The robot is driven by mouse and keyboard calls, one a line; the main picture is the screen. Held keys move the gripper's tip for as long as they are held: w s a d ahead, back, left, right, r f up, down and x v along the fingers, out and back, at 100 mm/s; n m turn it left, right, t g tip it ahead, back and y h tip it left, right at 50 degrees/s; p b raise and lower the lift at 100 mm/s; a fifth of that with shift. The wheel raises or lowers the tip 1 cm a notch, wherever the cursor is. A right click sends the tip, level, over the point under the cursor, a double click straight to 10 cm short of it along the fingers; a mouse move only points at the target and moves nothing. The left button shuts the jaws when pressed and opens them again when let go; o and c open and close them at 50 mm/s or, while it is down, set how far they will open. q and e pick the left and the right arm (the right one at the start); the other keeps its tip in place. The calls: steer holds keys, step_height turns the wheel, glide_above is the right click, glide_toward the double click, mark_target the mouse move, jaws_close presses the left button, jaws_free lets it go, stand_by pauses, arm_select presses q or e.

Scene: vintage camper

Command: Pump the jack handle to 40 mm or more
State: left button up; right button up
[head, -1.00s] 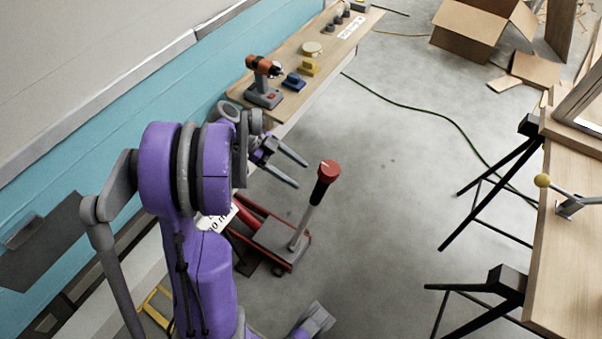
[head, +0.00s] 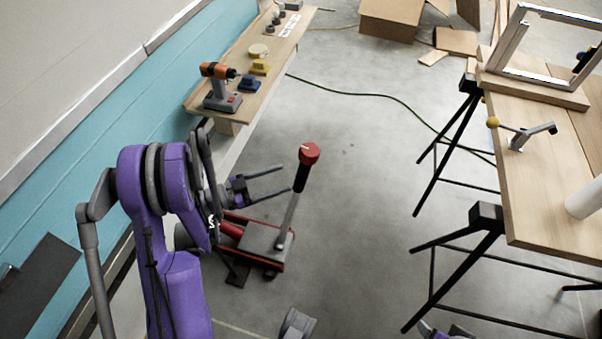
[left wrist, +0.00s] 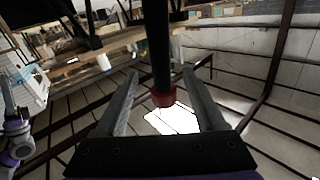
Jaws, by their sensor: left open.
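The jack (head: 262,240) is a red floor jack with a grey top plate, standing on the concrete floor left of centre in the head view. Its handle (head: 289,216) rises tilted to the right, with a black grip (head: 301,178) and a red knob (head: 309,153) on top. My left gripper (head: 287,179) is open and empty, with its fingertips just left of the grip. In the left wrist view the black grip (left wrist: 160,45) and red knob (left wrist: 163,98) appear between the open fingers (left wrist: 161,73); contact cannot be told.
A wall shelf (head: 237,112) with an orange drill (head: 220,90) and small blocks is behind my left arm. A wooden workbench (head: 545,150) on black trestles stands at the right. A green cable (head: 380,95) crosses the floor; the floor between jack and bench is clear.

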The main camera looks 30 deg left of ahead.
arm_select(q)
steer(key=x, duration=1)
steer(key=shift+w+d, duration=0.25)
steer(key=shift+w, duration=0.1)
jaws_close()
stand_by(0.9)
